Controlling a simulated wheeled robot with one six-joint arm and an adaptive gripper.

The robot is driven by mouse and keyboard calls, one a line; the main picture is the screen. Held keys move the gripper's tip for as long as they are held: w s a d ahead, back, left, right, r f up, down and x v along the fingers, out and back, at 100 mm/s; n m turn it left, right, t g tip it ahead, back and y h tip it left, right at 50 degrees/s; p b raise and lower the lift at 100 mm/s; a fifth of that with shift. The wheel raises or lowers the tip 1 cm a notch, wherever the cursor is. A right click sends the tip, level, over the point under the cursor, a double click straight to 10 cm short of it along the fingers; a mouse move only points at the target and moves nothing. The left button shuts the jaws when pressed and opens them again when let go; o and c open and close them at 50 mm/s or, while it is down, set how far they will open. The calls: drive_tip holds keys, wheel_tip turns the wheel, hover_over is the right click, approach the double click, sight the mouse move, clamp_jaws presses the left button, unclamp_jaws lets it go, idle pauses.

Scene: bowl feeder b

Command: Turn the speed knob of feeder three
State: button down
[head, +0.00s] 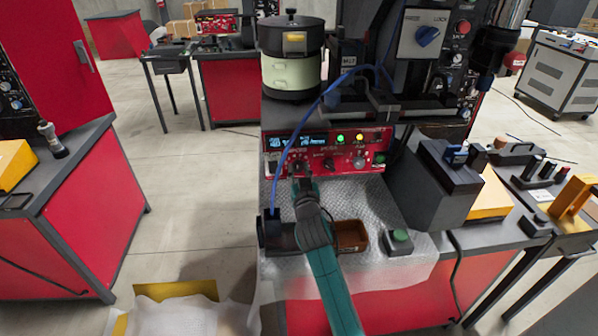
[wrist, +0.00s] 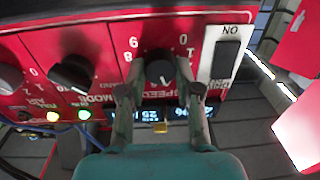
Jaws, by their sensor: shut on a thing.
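A red control box (head: 325,150) under the bowl feeder (head: 291,60) carries a lit display and a row of dark knobs. In the wrist view, its panel appears upside down. The black speed knob (wrist: 160,68), with a number scale around it, sits between the fingers of my gripper (wrist: 160,90), which is shut on it. In the head view, my gripper (head: 299,186) reaches the left part of the panel and largely hides that knob. No number identifying this feeder is readable.
The mode knob (wrist: 72,73) and an ON switch (wrist: 225,62) flank the speed knob. A blue cable (head: 283,150) arcs past the panel's left side.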

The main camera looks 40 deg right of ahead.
drive_tip(key=c, duration=0.8)
unclamp_jaws()
drive_tip(key=shift+s, duration=0.1)
drive_tip(key=v, duration=1.1)
drive_tip(key=shift+s+a, duration=0.3)
